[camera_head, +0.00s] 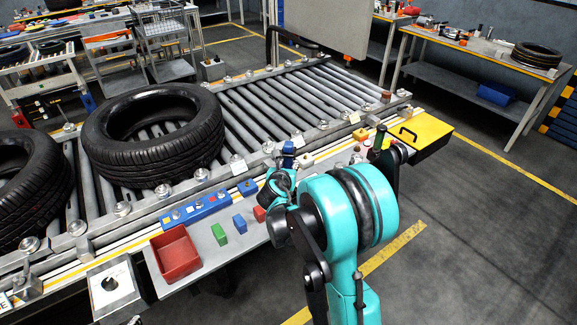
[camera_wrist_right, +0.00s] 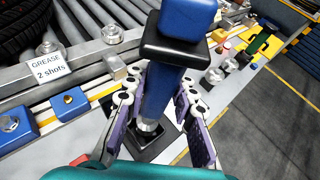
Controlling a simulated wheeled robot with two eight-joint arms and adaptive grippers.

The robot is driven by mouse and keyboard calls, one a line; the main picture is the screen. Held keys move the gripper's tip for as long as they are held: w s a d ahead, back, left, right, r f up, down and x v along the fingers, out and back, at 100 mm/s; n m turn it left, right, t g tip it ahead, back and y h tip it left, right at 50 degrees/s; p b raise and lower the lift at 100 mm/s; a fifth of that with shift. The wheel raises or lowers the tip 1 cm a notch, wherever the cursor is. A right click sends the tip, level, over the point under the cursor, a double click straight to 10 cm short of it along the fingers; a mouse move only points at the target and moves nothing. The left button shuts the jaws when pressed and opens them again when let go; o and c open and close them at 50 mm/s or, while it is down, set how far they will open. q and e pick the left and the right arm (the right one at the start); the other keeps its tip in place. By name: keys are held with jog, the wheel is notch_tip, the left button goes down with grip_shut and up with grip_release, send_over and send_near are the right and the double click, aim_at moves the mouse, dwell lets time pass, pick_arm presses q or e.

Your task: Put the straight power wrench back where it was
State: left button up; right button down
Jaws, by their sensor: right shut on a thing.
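The straight power wrench is a blue upright tool with a black collar; in the right wrist view (camera_wrist_right: 158,92) it stands between my right gripper's fingers. My right gripper (camera_wrist_right: 155,108) is shut on its blue body. The wrench's silver lower end is over a dark square base (camera_wrist_right: 150,150) on the bench ledge; I cannot tell whether it touches. In the head view the wrench's blue top (camera_head: 288,149) shows just above my right gripper (camera_head: 281,178), at the conveyor's near edge. My left gripper is not in view.
Tyres (camera_head: 155,135) lie on the roller conveyor (camera_head: 290,100). A yellow case (camera_head: 418,135) is to the right. A "GREASE 2 shots" label (camera_wrist_right: 48,69) is beside the gripper.

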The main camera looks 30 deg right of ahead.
jog(key=c, duration=1.3)
grip_release()
jog(key=shift+o, duration=0.2)
jog(key=shift+r, duration=0.15)
